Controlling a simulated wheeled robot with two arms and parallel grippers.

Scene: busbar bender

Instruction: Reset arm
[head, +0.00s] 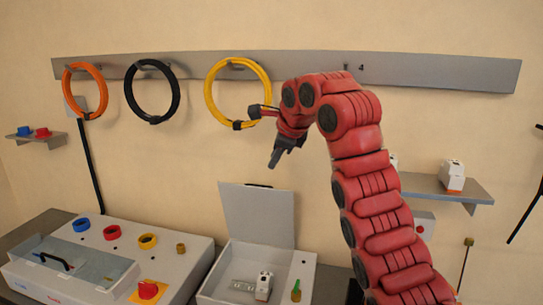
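My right arm is red, rises from the lower right and bends over at the top. Its black gripper (277,158) points down and left in the air, in front of the wall, below and right of the yellow coil (268,90). No object shows in it. Its fingers are small and seen edge-on, so I cannot tell whether they are open or shut. My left gripper is out of view.
A grey rail (430,77) carries an orange coil (66,80), a black coil (177,92) and the yellow one. Below are a grey control machine (190,262) and an open-lidded box (255,210). A shelf (425,186) stands right, partly behind my arm.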

